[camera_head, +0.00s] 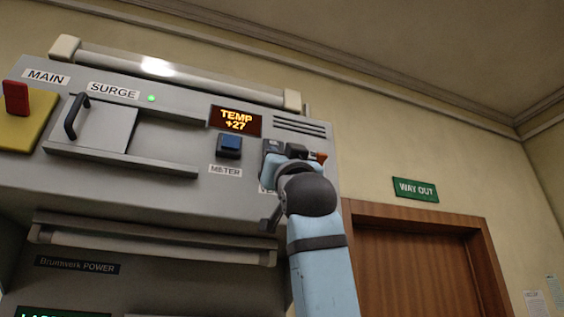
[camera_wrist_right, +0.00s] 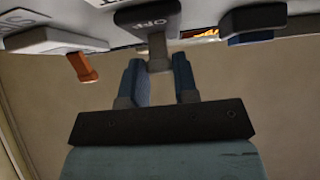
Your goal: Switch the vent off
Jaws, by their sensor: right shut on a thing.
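The vent switch (camera_head: 272,147) is on the console's sloping face, right of the blue meter button. In the right wrist view, the switch has a dark housing marked "OFF" (camera_wrist_right: 150,20) and a short grey lever (camera_wrist_right: 158,54) pointing toward my gripper. My right gripper (camera_wrist_right: 158,75) has its two blue fingers on either side of that lever, shut on it. In the head view the gripper (camera_head: 296,152) is largely hidden behind my own wrist. My left gripper is in neither view.
An orange-tipped switch (camera_head: 318,157) is close beside my right gripper and also shows in the wrist view (camera_wrist_right: 84,68). The blue meter button (camera_head: 230,144) is on the other side, below the TEMP +27 display (camera_head: 236,121). A black handle (camera_head: 75,116) and red switch (camera_head: 15,98) are farther left.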

